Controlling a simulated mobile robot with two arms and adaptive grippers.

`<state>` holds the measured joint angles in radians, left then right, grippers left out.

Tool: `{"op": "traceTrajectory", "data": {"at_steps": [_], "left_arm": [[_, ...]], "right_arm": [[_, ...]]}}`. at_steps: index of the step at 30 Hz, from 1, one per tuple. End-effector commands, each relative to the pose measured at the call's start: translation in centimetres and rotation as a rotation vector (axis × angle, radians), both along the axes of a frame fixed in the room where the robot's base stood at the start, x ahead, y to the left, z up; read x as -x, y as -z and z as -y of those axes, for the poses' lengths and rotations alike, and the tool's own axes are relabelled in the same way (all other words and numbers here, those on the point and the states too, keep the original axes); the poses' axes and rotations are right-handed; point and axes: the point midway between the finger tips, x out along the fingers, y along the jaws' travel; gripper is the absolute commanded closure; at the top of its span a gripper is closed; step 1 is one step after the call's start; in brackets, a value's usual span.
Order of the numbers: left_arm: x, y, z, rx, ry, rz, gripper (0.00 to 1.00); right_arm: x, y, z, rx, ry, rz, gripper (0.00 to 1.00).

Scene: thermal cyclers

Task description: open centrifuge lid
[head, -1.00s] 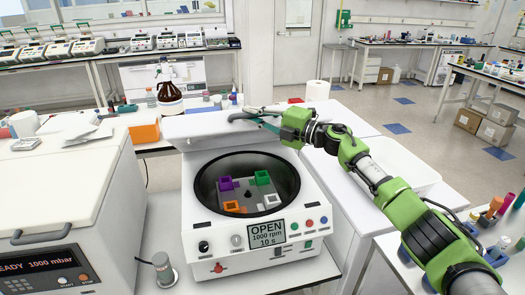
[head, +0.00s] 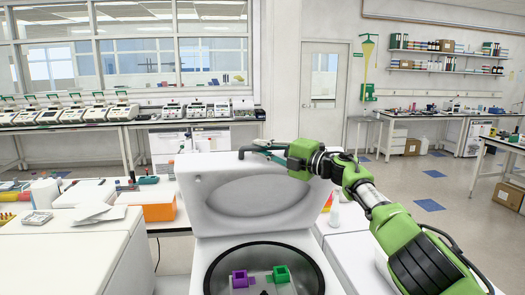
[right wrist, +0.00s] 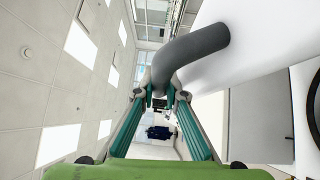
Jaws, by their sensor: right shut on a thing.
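The centrifuge (head: 207,251) is white, and its round dark bowl opening shows at the bottom of the head view. A purple holder (head: 240,279) and a green holder (head: 279,274) sit inside; the lower part is cut off. The lid (head: 205,196) stands raised behind the bowl, its hollow underside facing me. My right gripper (head: 262,149) is at the lid's top edge, shut on its grey handle (head: 249,149). In the right wrist view the curved grey handle (right wrist: 195,50) passes between the fingertips (right wrist: 160,95). My left gripper is out of view.
A white box-shaped device (head: 75,255) stands left of the centrifuge. An orange box (head: 159,206) is behind it. Thermal cyclers (head: 80,112) line the back bench. Open floor lies at the right, beyond my right arm.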

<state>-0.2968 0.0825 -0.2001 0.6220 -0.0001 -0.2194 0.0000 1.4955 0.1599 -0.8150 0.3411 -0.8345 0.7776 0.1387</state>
Motion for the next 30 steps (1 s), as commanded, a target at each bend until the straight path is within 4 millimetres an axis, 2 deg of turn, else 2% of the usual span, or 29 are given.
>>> {"op": "traceTrajectory", "data": {"at_steps": [9, 10, 11, 12, 23, 30], "left_arm": [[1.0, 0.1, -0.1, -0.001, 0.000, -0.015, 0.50], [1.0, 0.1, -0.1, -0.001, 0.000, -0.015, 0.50], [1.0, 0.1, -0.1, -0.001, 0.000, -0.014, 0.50], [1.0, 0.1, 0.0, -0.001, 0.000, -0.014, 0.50], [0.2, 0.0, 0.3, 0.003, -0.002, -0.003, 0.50], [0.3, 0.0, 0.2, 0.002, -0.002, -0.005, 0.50]], "right_arm": [[-0.1, -0.3, 0.1, -0.003, 0.004, 0.003, 1.00], [-0.1, -0.3, 0.1, -0.003, 0.004, 0.003, 0.81], [-0.1, -0.3, 0.1, -0.003, 0.004, 0.003, 0.73], [-0.1, -0.2, 0.1, -0.002, 0.003, 0.003, 0.71], [0.0, -0.1, 0.1, 0.000, 0.002, 0.001, 0.71], [0.5, 0.0, 1.1, 0.002, 0.004, 0.004, 0.71]]}}
